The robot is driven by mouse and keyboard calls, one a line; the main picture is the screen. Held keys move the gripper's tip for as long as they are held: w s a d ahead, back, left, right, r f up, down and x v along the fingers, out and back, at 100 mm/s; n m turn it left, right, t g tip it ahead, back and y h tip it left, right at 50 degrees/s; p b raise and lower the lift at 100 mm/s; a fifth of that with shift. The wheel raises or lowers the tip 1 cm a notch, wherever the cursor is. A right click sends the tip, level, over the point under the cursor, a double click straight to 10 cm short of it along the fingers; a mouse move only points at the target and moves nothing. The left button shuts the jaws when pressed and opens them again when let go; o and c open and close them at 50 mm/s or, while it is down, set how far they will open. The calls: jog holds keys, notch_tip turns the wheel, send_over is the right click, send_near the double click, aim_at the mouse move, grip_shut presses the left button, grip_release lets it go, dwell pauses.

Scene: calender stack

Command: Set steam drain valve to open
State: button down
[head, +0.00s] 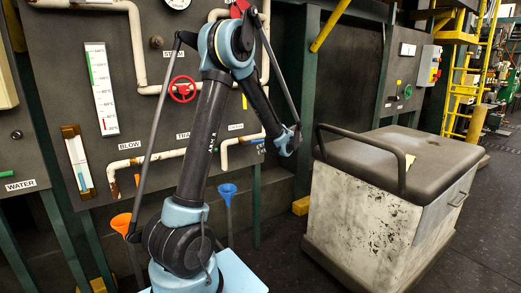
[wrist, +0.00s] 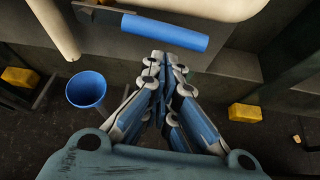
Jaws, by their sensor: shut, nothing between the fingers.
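A blue cylindrical handle (wrist: 165,32) lies nearly horizontal at the top of the wrist view, in front of the grey panel. It looks like a valve lever, but I cannot read a label on it there. My gripper (wrist: 163,62) is shut and empty, with its fingertips just below the handle in the picture. I cannot tell whether they touch it. In the head view my gripper (head: 289,141) is at the right edge of the panel, near the pale drain pipe (head: 224,154); its fingers are too small to judge there.
A blue funnel (head: 228,194) stands below the pipe and shows in the wrist view (wrist: 86,90). An orange funnel (head: 122,223) stands left. A red handwheel (head: 182,89) is on the panel. A bulky cart (head: 375,210) stands right. Yellow blocks (wrist: 245,112) are low down.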

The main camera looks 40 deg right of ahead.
jog(key=s+r, duration=0.2)
jog(key=s, duration=0.7)
jog(key=w+a+r+n+g+y, duration=0.1)
jog(key=w+a+n, duration=0.3)
jog(key=a, duration=0.5)
jog(key=w+a+r+n+g+y, duration=0.2)
jog(key=w+a+n, duration=0.2)
jog(key=a, duration=0.6)
jog(key=a+n+g, duration=0.2)
jog(key=a+n, duration=0.5)
jog(key=a, duration=0.9)
jog(key=s+a+f+n+g, duration=0.1)
jog(key=s+a+n+g, duration=0.1)
jog(key=s+a+n, duration=0.45)
jog(key=s+a+f+n+g, duration=0.15)
jog(key=a+n, duration=0.25)
jog(key=a, duration=0.5)
jog(key=s+a+f+n+h, duration=0.1)
jog(key=s+a+f+n, duration=0.2)
jog(key=s+n, duration=0.3)
jog(key=s+a+f+n+g+h, duration=0.1)
jog(key=s+a+f+n, duration=0.2)
jog(key=s+n, duration=0.3)
jog(key=shift+a+f+h, duration=0.3)
jog(key=shift+f, duration=0.1)
jog(key=shift+w, duration=0.1)
